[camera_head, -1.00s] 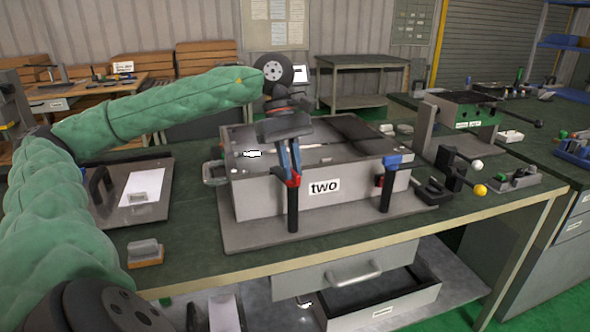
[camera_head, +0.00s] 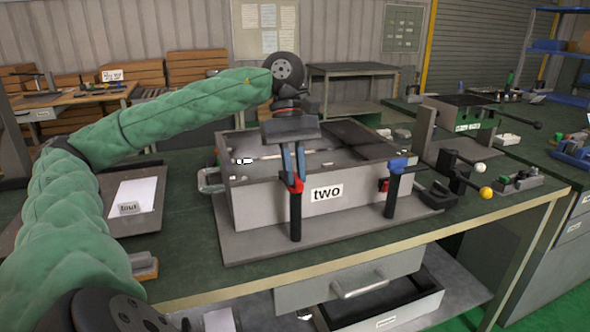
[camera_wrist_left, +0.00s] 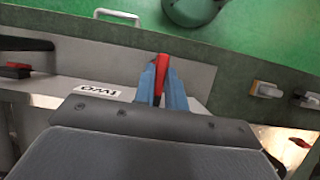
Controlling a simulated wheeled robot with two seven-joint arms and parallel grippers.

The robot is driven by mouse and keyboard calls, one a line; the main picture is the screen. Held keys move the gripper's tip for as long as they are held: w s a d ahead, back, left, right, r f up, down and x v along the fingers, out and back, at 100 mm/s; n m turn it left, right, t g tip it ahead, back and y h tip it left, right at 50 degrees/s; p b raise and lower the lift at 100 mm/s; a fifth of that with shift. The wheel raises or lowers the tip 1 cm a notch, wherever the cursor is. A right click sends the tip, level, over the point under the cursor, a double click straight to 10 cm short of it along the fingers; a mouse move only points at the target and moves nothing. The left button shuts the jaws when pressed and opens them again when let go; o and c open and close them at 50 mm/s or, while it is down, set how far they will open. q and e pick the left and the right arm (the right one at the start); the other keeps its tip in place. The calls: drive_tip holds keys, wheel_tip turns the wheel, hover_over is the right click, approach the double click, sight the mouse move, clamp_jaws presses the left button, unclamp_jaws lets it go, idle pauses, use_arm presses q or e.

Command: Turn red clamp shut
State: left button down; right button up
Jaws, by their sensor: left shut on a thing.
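The red clamp (camera_head: 296,186) stands at the front of the grey box (camera_head: 262,192) labelled "two", left of the label, with a black handle (camera_head: 295,222) hanging down in the head view. My left gripper (camera_head: 293,172) comes down over it, and its blue fingers are shut on the red part. The wrist view shows the red clamp (camera_wrist_left: 161,76) between the two fingers. A blue clamp (camera_head: 398,164) with a black handle stands at the box's right front. My right gripper does not show.
The box stands on a grey base plate (camera_head: 340,232) on the green table. To the right are a black fixture (camera_head: 452,170) and a yellow knob (camera_head: 486,193). A plate with a white sheet (camera_head: 132,196) lies at left. Below, a drawer (camera_head: 385,312) is open.

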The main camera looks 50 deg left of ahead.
use_arm(q)
drive_tip(key=shift+r, duration=0.1)
drive_tip(key=c, duration=1.4)
unclamp_jaws()
drive_tip(key=shift+c, duration=0.2)
drive_tip(key=p+v, duration=0.1)
drive_tip(key=v, duration=0.4)
drive_tip(key=shift+w+a+r, duration=0.1)
drive_tip(key=shift+r, duration=0.2)
drive_tip(key=shift+p+v, duration=0.35)
drive_tip(key=shift+v, duration=0.7)
